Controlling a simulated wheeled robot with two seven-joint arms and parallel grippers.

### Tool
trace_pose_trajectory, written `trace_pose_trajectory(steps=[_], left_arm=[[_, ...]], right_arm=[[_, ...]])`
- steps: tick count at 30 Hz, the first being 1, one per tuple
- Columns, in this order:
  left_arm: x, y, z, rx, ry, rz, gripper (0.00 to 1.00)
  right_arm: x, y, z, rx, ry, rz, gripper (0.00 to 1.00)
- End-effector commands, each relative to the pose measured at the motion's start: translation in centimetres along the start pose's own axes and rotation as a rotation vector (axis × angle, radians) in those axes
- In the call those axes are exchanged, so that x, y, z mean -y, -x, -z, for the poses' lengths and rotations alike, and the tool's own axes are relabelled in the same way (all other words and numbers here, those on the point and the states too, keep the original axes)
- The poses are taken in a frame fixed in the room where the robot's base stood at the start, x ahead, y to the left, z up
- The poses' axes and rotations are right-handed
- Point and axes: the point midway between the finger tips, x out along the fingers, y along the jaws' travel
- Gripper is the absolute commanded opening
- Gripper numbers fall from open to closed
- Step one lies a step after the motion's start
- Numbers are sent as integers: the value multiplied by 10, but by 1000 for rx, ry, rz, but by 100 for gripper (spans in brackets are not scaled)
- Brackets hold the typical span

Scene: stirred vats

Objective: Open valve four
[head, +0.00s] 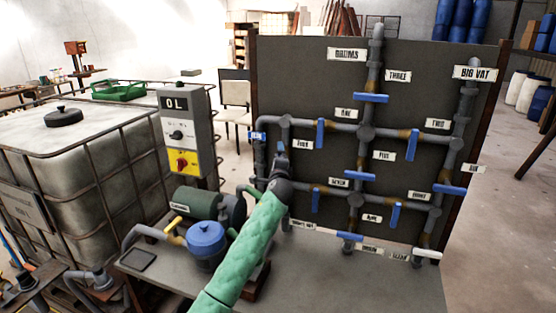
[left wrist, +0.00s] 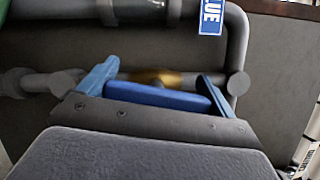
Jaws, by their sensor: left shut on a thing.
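Valve four's blue handle (left wrist: 158,97) is between the two blue fingers of my left gripper (left wrist: 160,85) in the left wrist view. The handle lies roughly along its pipe, over a brass-coloured valve body (left wrist: 155,75). In the head view my green left arm reaches up to this valve on the left vertical pipe, and my left gripper (head: 281,158) hides most of it. A label that seems to read FOUR (head: 303,145) is just right of it. My left gripper is shut on the handle. My right gripper is not in view.
Other blue handles, such as those under THREE (head: 370,97) and by ONE (head: 320,133), lie across their pipes on the dark panel (head: 290,75). A blue-lidded pot (head: 206,238) and a grey control box (head: 187,115) stand left, near a caged white tank (head: 60,150).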

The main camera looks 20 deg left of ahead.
Motion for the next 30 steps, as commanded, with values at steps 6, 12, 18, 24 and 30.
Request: trace_pose_trajectory(steps=[6,12,18,24,30], left_arm=[[-1,0,-1,1,114,-49,68],[-3,0,-1,3,174,-74,68],[-4,0,-1,2,196,-83,68],[-4,0,-1,2,199,-84,68],[-4,0,-1,2,199,-84,97]], right_arm=[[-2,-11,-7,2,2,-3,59],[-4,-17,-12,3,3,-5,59],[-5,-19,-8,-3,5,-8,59],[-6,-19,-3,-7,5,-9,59],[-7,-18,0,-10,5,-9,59]])
